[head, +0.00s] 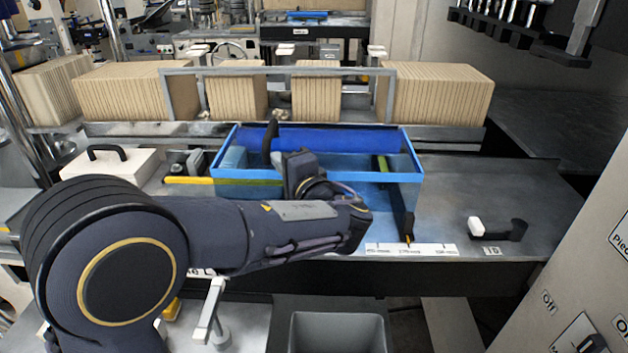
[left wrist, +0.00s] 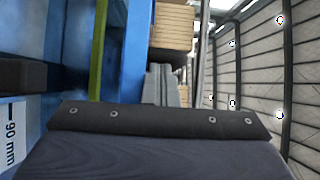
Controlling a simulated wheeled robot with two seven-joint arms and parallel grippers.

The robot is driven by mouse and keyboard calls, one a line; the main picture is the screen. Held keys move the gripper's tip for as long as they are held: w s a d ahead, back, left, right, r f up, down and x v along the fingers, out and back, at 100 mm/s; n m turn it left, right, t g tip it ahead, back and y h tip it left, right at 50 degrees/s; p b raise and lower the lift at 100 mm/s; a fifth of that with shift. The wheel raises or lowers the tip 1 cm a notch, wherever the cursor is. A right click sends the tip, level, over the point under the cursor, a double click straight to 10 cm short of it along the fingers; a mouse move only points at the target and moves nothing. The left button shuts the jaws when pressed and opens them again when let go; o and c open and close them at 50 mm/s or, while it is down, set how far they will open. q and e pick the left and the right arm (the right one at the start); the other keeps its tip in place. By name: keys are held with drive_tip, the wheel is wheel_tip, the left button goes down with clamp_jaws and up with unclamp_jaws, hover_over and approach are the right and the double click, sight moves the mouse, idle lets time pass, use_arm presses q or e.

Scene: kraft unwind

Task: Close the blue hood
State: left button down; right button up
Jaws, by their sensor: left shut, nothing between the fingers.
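The blue hood (head: 372,177) is a box-like blue frame with see-through faces, standing on the machine bed in the middle of the head view. Its inside shows dark blue at the back. My left arm reaches across in front of it from the left, and my left gripper (head: 298,168) is over the hood's front rim, shut and empty. A dark upright piece (head: 270,143) stands just left of it; I cannot tell if it is a handle or part of my gripper. In the left wrist view the blue frame (left wrist: 130,50) is close on the left. My right gripper is out of view.
Stacks of brown kraft sheets (head: 440,92) stand behind the hood in a grey frame. A white block with a black handle (head: 108,155) is at left. A black lever with a white knob (head: 497,230) is on the bed at right. A grey bin (head: 338,333) is below.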

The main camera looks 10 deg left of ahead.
use_arm(q)
drive_tip(key=s+a+b, duration=0.2)
drive_tip(key=a+b, duration=0.2)
drive_tip(key=a, duration=0.5)
drive_tip(key=s+a+b, duration=0.1)
drive_tip(key=a+b, duration=0.2)
drive_tip(key=a, duration=0.6)
drive_tip(key=shift+s+a+b, duration=0.35)
drive_tip(key=shift+s+a, duration=0.05)
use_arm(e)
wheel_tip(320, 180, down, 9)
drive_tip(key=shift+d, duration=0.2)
use_arm(q)
drive_tip(key=shift+r, duration=0.1)
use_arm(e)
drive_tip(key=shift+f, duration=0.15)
